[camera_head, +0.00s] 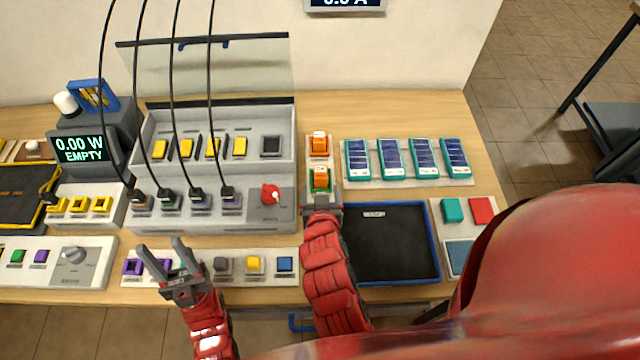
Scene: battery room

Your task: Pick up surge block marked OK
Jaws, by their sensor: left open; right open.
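Two orange blocks sit in a white holder (311,156). The upper orange block (319,145) is at the back, and the lower orange block (320,178) has green around it. Any OK marking is too small to read. My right gripper (321,195) is open at the front edge of the lower block, pointing toward it; whether the fingers touch the block is unclear, as they are partly hidden. My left gripper (159,246) is open and empty, above the front strip with purple blocks.
A dark tray with a blue rim (437,248) lies right of my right gripper. Solar panels (391,158) stand behind it. A grey console (245,218) with a red knob and hanging black cables is left of the orange blocks. Front strip (238,279) holds several coloured blocks.

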